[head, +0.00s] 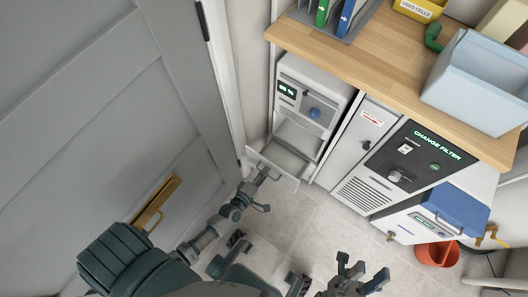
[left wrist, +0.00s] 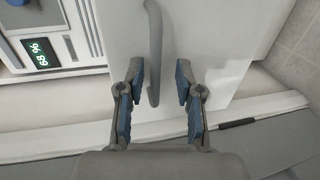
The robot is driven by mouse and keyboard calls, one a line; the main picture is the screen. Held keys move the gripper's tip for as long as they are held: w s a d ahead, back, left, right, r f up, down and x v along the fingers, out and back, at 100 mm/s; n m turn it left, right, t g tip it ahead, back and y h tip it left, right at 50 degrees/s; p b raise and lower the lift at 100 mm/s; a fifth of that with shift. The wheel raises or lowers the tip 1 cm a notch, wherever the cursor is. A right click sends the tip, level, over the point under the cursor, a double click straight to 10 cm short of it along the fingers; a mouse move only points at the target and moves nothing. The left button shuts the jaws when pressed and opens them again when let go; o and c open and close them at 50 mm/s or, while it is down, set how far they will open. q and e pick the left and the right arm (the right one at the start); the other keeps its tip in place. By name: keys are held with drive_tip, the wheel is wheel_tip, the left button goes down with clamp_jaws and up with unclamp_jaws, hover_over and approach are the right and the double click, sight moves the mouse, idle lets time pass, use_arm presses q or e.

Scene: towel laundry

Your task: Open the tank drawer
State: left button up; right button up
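The tank drawer (head: 290,158) is in the lower part of the white unit with a small green display, and it stands pulled out, its inside visible from above. Its white front (left wrist: 215,45) fills the middle of the left wrist view, with a grey curved handle (left wrist: 154,45) on it. My left gripper (head: 266,176) is at the drawer front. In the left wrist view its two blue-padded fingers (left wrist: 160,88) are spread, with the handle's end between them and a gap on each side. My right gripper (head: 362,278) is open and empty above the floor.
A grey door (head: 95,75) with a brass handle (head: 157,200) stands close on the left. Right of the drawer are the change-filter unit (head: 413,155), a blue-lidded box (head: 455,208) and an orange bucket (head: 437,252). A wooden counter (head: 370,62) overhangs the units. Tiled floor (head: 305,222) is clear.

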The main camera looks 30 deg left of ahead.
use_arm(q)
drive_tip(key=shift+s, duration=0.1)
drive_tip(key=v, duration=1.1)
drive_tip(key=shift+s, duration=0.4)
